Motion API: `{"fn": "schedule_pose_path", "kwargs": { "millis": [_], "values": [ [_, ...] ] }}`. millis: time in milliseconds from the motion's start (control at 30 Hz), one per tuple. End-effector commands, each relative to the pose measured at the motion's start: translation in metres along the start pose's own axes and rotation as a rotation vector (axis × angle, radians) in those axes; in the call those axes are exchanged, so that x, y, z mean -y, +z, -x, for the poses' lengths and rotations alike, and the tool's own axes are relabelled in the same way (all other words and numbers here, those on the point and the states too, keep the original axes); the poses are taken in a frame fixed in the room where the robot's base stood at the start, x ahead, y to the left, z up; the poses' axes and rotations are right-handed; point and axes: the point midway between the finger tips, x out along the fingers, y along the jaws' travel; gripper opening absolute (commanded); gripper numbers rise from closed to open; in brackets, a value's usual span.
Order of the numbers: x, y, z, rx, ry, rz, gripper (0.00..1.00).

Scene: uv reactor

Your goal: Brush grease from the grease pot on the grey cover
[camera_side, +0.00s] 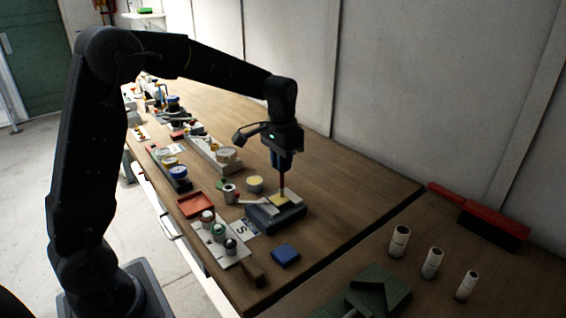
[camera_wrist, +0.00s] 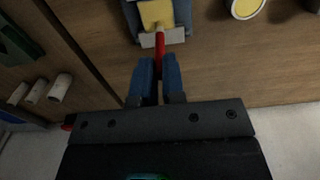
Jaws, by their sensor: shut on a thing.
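My gripper (camera_side: 283,172) is shut on the red handle of the brush (camera_side: 282,188), which points down. The gripper (camera_wrist: 160,88) and the red handle (camera_wrist: 160,57) also show in the wrist view. Below is a dark blue-grey block (camera_side: 277,219), likely the grey cover, with a pale strip (camera_side: 254,202) across it. A yellow patch (camera_wrist: 157,13) is at the brush's lower end over the block; I cannot tell if it is bristles or grease. The likely grease pot, a round pot with a yellow top (camera_side: 255,184), stands behind and left of the block, apart from the brush.
A blue block (camera_side: 285,254) lies in front. A rack of round-topped items (camera_side: 222,240) and a red tray (camera_side: 195,205) stand to the left. White cylinders (camera_side: 432,262) and a red brush (camera_side: 480,215) are at the right. The wood behind the block is clear.

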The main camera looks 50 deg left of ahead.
Motion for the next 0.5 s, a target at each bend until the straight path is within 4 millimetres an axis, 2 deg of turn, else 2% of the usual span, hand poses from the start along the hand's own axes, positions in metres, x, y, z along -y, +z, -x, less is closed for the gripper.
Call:
{"fn": "schedule_pose_path", "kwargs": {
  "millis": [500],
  "values": [
    [0.0055,-0.0002,0.0001,-0.001,0.000,0.001,0.00]
  ]
}}
